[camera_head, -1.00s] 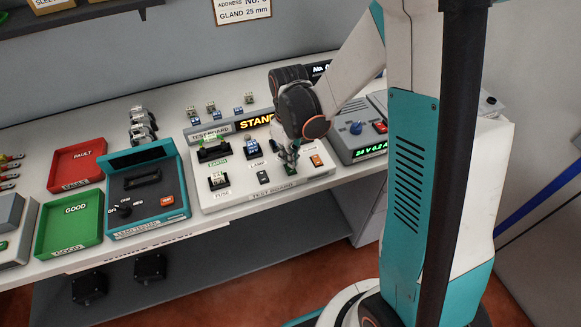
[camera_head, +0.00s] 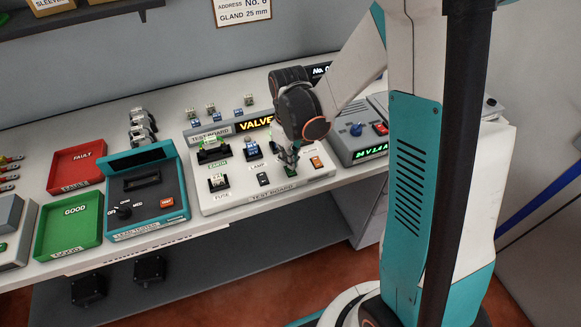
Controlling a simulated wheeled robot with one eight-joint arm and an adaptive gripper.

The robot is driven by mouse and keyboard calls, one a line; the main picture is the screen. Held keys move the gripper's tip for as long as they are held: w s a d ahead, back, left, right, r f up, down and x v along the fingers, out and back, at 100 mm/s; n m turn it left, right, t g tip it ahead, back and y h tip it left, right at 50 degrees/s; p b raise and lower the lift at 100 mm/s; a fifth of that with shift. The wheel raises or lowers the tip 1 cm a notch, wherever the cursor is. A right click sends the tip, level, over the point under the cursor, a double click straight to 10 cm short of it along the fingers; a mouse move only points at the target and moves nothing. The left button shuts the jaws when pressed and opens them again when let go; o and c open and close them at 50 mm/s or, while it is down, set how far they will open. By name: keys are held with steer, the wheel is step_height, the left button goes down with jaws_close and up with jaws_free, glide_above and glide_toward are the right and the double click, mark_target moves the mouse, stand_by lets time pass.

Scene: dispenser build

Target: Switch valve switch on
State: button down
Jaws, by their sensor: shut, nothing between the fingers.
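The white test board (camera_head: 225,198) stands on the bench, and its display (camera_head: 256,123) shows orange letters beginning "VALVE". My gripper (camera_head: 289,166) points down at the right part of the board, its fingers shut and empty. The fingertips are at a small green-topped switch (camera_head: 291,172), which they partly cover. Whether they touch it, and its label, I cannot tell. A small dark switch (camera_head: 263,179) lies to the left of the fingers and an orange switch (camera_head: 316,162) to the right.
Fuse, lamp and earth fittings sit on the board's left half. A teal lead tester (camera_head: 148,215), a green GOOD tray (camera_head: 68,245) and a red FAULT tray (camera_head: 77,180) stand to the left. A grey power supply (camera_head: 362,139) with a green display stands to the right.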

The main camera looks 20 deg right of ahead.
steer(key=shift+r+p, duration=1.8)
steer(key=shift+r, duration=1.25)
steer(key=shift+r, duration=0.1)
steer(key=s+r+m+t+b, duration=0.6)
steer(key=s+r, duration=0.5)
steer(key=s, duration=0.4)
steer(key=shift+r+t, duration=0.25)
steer(key=shift+t, duration=0.35)
